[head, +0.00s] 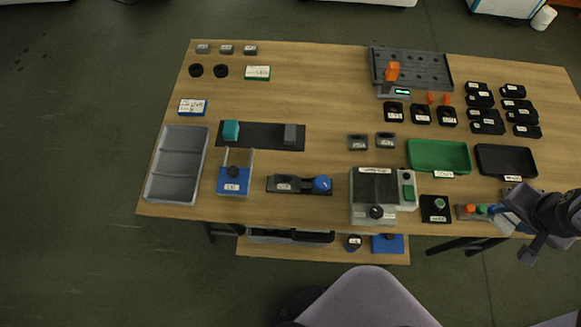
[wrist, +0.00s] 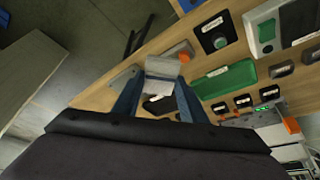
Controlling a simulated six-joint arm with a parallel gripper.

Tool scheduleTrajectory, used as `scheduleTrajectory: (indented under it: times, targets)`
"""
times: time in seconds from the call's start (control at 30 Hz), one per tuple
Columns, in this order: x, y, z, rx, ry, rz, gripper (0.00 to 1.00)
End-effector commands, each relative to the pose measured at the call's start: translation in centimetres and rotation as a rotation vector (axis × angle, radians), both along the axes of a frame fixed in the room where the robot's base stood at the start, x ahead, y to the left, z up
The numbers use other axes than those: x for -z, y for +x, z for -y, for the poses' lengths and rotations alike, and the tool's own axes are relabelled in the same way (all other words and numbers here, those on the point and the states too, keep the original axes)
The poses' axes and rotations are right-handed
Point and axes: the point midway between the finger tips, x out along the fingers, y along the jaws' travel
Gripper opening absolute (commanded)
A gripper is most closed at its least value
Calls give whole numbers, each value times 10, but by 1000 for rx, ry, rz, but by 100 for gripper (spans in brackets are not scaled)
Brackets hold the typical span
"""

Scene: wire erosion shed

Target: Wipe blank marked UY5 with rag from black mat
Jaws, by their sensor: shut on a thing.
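My gripper (head: 507,216) is at the right front edge of the table in the head view. In the wrist view its blue fingers (wrist: 158,86) are shut on a pale grey thing (wrist: 163,66) that looks like a folded cloth. Small labelled grey blocks stand at the back left (head: 227,49) and right of the middle (head: 357,142). Their labels are too small to read, so I cannot tell which is UY5.
Beyond are a black tray (head: 506,175), a green tray (head: 439,170) and a grey machine (head: 372,215). A grey bin (head: 178,197) is at the far left. The table's back middle is clear.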

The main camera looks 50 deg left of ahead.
Motion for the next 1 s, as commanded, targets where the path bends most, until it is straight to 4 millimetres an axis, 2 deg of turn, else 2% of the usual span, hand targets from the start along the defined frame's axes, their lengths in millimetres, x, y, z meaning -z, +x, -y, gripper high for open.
scheduleTrajectory:
  times: [0.37,0.47,0.57,0.67,0.77,1.0]
  targets:
    - [0,0,-1,-3,0,0,17]
    - [0,0,-8,-19,0,0,17]
    - [-1,-1,-23,-56,0,0,17]
    - [1,-4,-47,-118,0,-1,17]
    - [6,-12,-80,-202,0,-3,17]
    - [26,-53,-174,-460,0,-3,17]
